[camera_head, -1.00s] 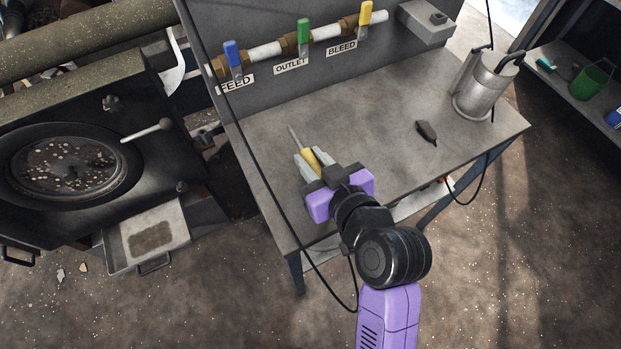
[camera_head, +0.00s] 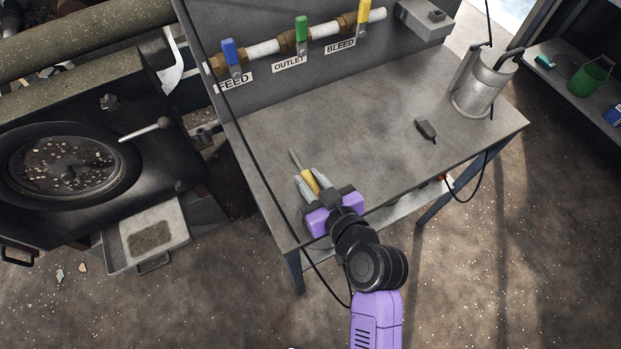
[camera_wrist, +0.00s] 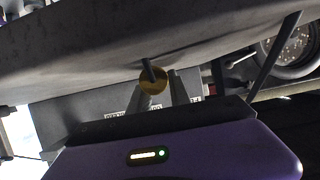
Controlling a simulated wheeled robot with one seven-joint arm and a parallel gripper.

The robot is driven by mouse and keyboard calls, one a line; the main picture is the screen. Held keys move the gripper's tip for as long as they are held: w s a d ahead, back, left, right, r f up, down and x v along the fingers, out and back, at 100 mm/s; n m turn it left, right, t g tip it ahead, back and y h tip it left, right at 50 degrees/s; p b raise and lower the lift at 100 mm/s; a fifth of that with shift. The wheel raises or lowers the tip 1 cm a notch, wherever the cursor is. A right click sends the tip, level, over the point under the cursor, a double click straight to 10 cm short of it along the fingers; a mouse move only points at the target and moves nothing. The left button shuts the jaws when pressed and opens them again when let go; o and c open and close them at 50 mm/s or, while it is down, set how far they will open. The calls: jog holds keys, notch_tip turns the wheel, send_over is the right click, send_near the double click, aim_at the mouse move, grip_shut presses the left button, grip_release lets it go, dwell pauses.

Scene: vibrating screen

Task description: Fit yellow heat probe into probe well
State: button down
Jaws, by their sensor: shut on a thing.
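The yellow heat probe (camera_head: 311,181) has a yellow grip and a thin grey metal rod that points up and left in the head view. My gripper (camera_head: 308,182) is shut on its yellow part, above the left front part of the grey bench. In the wrist view the probe's yellow grip (camera_wrist: 153,82) shows nearly end-on, with its grey rod in front of it. No opening that I can clearly name as the probe well is visible. A metal canister (camera_head: 483,82) with a dark handle stands at the right back of the bench.
A small dark object (camera_head: 425,128) lies on the bench top (camera_head: 350,125). Blue, green and yellow valve handles (camera_head: 302,28) line the back panel. A black cable hangs past the bench's left side. A round screen machine (camera_head: 65,170) stands left. The bench middle is clear.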

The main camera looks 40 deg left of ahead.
jog(key=shift+f, duration=0.2)
jog(key=c, duration=1.2)
grip_release()
jog(key=shift+r, duration=0.1)
jog(key=b+v, duration=0.1)
jog(key=v, duration=0.6)
jog(key=shift+s+d+r, duration=0.2)
jog(key=shift+s+d, duration=0.05)
